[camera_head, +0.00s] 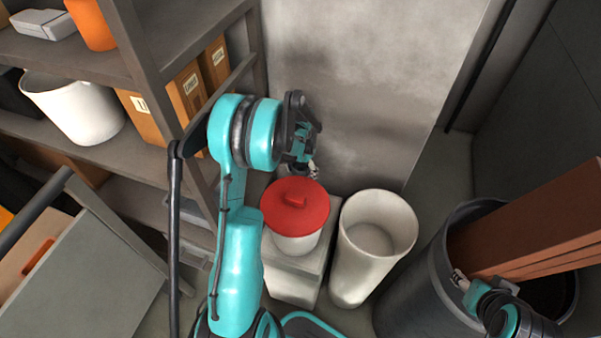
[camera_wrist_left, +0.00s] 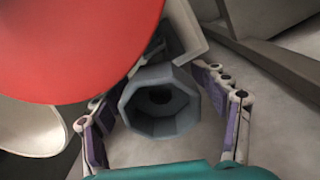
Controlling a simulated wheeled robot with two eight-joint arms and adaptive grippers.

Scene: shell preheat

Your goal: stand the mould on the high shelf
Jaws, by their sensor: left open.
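The mould, which I take to be the grey faceted piece with a round hole (camera_wrist_left: 160,102), shows in the left wrist view between the fingers of my left gripper (camera_wrist_left: 150,88). The fingers are open, one on each side of it; I cannot tell whether either touches it. In the head view my left gripper (camera_head: 308,165) is just behind the red lid (camera_head: 305,215), and I cannot make out the mould there. The upper shelf board (camera_head: 75,52) is at the top left. My right gripper (camera_head: 462,280) is at the lower right; its jaws are too small to read.
The red lid covers a white pot on a pale block (camera_head: 290,285). A tall white bin (camera_head: 350,270) stands right of it. A dark barrel (camera_head: 410,295) holds brown boards (camera_head: 530,225). The lower shelf carries a white bucket (camera_head: 75,105) and boxes (camera_head: 187,90).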

